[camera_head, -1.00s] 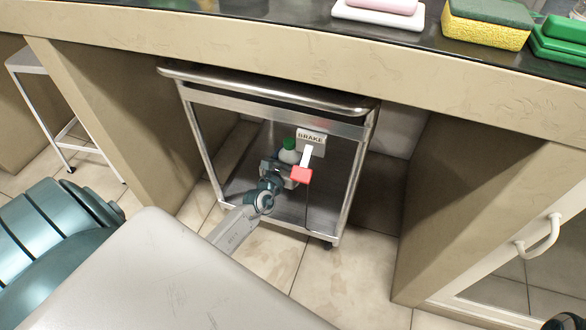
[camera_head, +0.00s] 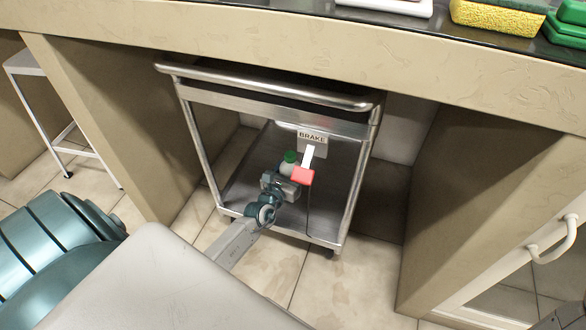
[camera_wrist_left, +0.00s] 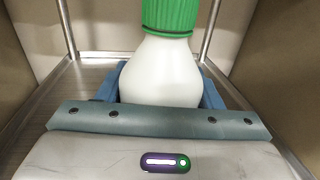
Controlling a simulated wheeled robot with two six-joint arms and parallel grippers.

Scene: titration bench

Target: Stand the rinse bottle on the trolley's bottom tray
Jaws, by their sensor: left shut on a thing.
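The rinse bottle, white with a green cap, shows in the head view (camera_head: 289,162) just beyond my left gripper (camera_head: 283,178). It fills the upper middle of the left wrist view (camera_wrist_left: 161,72). My left gripper's blue fingers (camera_wrist_left: 161,98) are shut around its body, and the bottle looks upright. The trolley (camera_head: 262,88) stands under the bench, and its bottom tray (camera_head: 240,185) lies beneath the bottle. I cannot tell whether the bottle's base touches the tray, as the gripper hides it. My right gripper is not clearly in view.
A BRAKE sign (camera_head: 312,137) and a red-ended lever (camera_head: 303,175) are at the trolley's front, close to the left gripper's right side. The trolley's top rail (camera_head: 262,88) passes above the arm. Bench panels (camera_head: 100,120) flank the trolley. The tray's left part looks clear.

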